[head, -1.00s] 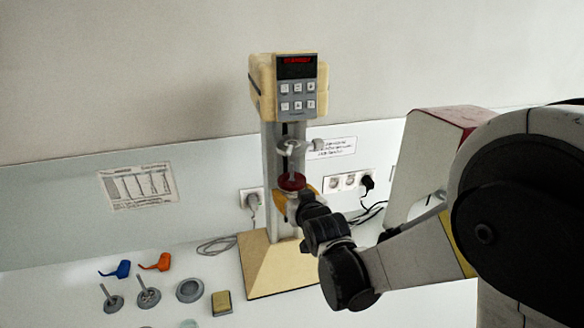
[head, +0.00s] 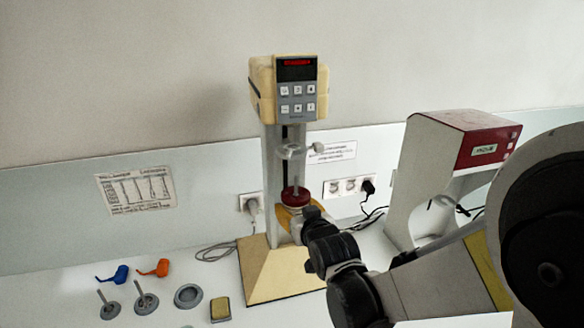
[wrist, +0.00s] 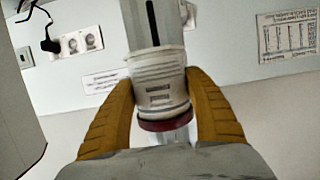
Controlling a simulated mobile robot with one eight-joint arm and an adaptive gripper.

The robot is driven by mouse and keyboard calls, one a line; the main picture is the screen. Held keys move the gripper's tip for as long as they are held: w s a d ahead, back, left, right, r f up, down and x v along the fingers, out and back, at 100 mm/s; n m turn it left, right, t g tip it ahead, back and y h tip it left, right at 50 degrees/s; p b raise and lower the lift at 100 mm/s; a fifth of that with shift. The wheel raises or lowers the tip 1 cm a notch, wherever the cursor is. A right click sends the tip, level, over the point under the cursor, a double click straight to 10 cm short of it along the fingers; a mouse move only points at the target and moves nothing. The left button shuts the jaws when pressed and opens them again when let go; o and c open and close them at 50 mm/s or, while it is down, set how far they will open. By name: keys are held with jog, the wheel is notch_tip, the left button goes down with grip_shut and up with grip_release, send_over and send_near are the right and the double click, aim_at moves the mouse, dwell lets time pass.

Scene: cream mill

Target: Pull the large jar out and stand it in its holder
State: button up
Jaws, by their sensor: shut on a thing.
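The large jar (wrist: 158,85) is white with printed markings and has a dark red lid or collar; in the wrist view, which is upside down, the red part (wrist: 165,125) is low in the picture. In the head view the red top (head: 295,197) shows below the clamp of the cream mill (head: 290,85), with the mill's thin shaft (head: 295,172) running down to it. My gripper (wrist: 160,95) has its yellow fingers shut on the jar, one on each side. In the head view my gripper (head: 293,217) hides most of the jar. A round grey ring (head: 188,287), possibly the holder, lies on the table.
A white machine with a red top (head: 482,138) stands right. Left of the mill's base are a yellow block (head: 220,308), two grey discs with upright rods (head: 108,305), and blue (head: 115,273) and orange (head: 156,267) pieces. Cables lie near the wall sockets.

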jog(key=s+d, duration=0.1)
jog(key=s, duration=0.5)
jog(key=shift+s+d, duration=0.15)
jog(key=shift+d, duration=0.25)
dwell(0.3)
jog(key=shift+f, duration=0.1)
